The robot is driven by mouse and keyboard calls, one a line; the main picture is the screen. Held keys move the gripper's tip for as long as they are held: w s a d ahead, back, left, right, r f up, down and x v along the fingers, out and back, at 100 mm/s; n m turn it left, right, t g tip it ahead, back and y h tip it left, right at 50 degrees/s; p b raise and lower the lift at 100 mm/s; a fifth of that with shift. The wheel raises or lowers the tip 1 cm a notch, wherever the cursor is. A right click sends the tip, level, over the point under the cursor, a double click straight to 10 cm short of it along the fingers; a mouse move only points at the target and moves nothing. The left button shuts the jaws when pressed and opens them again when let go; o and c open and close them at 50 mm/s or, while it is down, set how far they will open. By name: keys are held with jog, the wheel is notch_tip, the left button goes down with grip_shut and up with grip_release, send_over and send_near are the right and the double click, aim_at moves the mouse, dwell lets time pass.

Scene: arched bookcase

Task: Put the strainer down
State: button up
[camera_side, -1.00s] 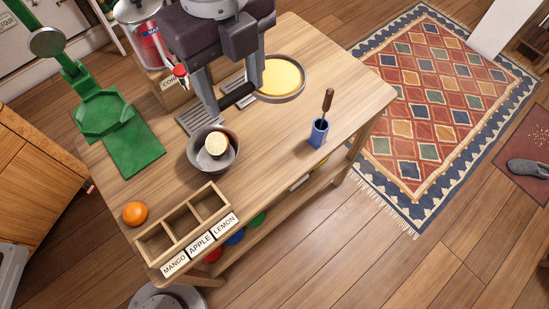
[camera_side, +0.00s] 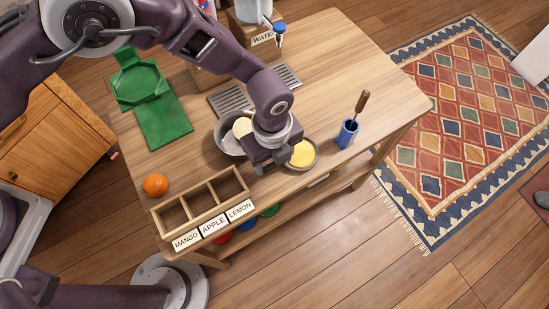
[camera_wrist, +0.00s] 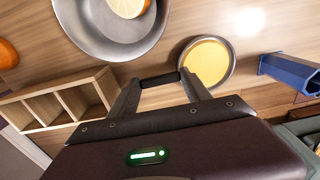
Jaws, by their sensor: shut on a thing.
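The strainer is a round grey-rimmed disc with a yellow face (camera_side: 303,154) and a dark handle. It is at the table's front edge, right of the grey bowl (camera_side: 224,143). My gripper (camera_side: 270,166) is over the table between bowl and strainer, and its body hides the handle in the side view. In the wrist view my gripper (camera_wrist: 160,80) is shut on the dark handle, with the yellow face of the strainer (camera_wrist: 208,62) to its right. I cannot tell whether the strainer touches the table. A cut citrus half (camera_side: 242,127) lies in the bowl.
A wooden three-part box (camera_side: 203,199) labelled mango, apple and lemon stands at the front left, near an orange (camera_side: 155,185). A blue cup (camera_side: 347,134) with a wooden-handled tool is right of the strainer. A green press (camera_side: 150,100) stands at the left. The right back of the table is clear.

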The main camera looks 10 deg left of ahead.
jog(key=shift+f, duration=0.45)
jog(key=o, duration=1.8)
jog(key=shift+c, duration=0.2)
notch_tip(320, 180, up, 12)
jog(key=w+a+r+n+t, duration=0.2)
jog(key=a+r+n, duration=0.9)
jog(key=a+r, duration=0.75)
jog(key=s+a+r+n+t, duration=0.2)
jog(key=s+a+r+n, duration=0.5)
jog(key=a+r, duration=0.15)
jog(key=s+a+f+n+t, duration=0.1)
jog(key=s+a+n, duration=0.5)
jog(key=s+n, duration=0.3)
jog(key=shift+s+a+f+t, duration=0.25)
jog(key=shift+s+t, duration=0.05)
jog(key=shift+s, duration=0.35)
